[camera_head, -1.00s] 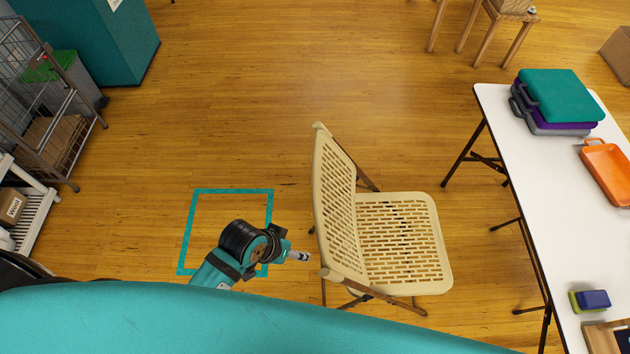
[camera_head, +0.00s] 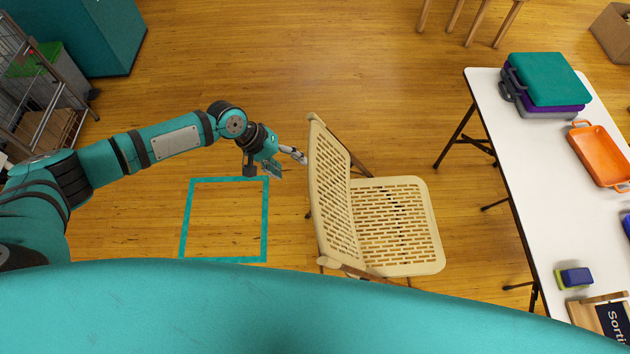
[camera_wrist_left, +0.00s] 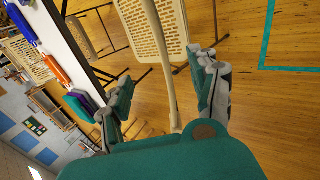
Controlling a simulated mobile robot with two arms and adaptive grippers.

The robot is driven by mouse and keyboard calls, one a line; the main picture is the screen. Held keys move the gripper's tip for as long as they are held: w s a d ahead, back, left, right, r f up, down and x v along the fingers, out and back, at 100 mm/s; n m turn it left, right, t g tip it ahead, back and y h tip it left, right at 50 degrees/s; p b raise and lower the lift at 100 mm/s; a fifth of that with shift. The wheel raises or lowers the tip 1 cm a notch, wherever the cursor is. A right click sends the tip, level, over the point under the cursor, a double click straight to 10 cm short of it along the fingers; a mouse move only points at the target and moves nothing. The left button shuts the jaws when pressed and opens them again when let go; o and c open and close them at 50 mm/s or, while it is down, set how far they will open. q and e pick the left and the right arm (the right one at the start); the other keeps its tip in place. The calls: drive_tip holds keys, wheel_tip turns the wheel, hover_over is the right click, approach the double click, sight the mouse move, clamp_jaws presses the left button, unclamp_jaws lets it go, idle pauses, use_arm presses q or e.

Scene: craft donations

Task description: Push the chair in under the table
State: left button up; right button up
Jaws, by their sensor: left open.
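The cream folding chair (camera_head: 396,228) stands on the wood floor, its perforated seat facing the table at the right. Its backrest (camera_head: 330,195) is on the left side, toward my arm. The white table (camera_head: 540,195) is apart from the seat, with a strip of floor between them. My left gripper (camera_head: 301,156) is open beside the far upper part of the backrest. In the left wrist view, the backrest's edge rail (camera_wrist_left: 155,55) runs between the two spread fingers (camera_wrist_left: 163,92); I cannot tell whether they touch it. My right gripper is not in view.
Stacked cases (camera_head: 548,82), an orange tray (camera_head: 602,155) and a sponge (camera_head: 574,277) lie on the table. Dark table legs (camera_head: 462,135) stand near the chair. A teal tape square (camera_head: 265,220) marks the floor left of the chair. A wire cart (camera_head: 45,110) is at far left.

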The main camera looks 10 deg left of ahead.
sight(312, 181)
use_arm(q)
drive_tip(key=b+x, duration=0.9)
drive_tip(key=x, duration=0.4)
drive_tip(key=shift+s+b, duration=0.1)
drive_tip(key=shift+b, duration=0.25)
drive_tip(key=shift+d+f, duration=0.35)
drive_tip(key=shift+c, duration=0.4)
clamp_jaws()
